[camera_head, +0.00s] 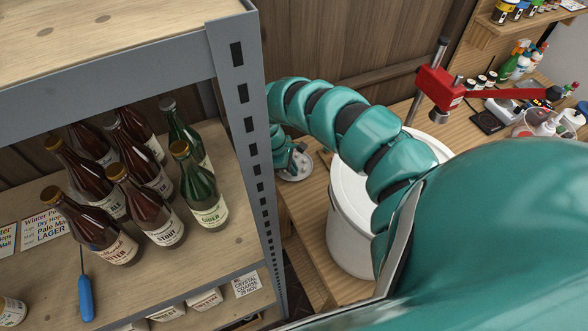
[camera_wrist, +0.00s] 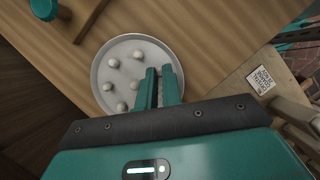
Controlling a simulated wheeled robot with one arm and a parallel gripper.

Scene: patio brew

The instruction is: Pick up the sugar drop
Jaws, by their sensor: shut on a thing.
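Several small white sugar drops (camera_wrist: 139,85) lie spread in a round, shallow pale dish (camera_wrist: 103,71) on a wooden top. My gripper (camera_wrist: 163,72) reaches over the right part of the dish, its two teal fingers close together. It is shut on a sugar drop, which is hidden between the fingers. In the head view my gripper (camera_head: 298,150) shows small and partly covered, over the dish (camera_head: 296,177) beyond the shelf post.
A metal shelf post (camera_head: 245,130) and brown and green bottles (camera_head: 200,190) stand left of my arm. A white bucket (camera_head: 350,220) stands close under it, with a red lever tool (camera_head: 440,92) behind. A printed label (camera_wrist: 261,80) lies right of the dish.

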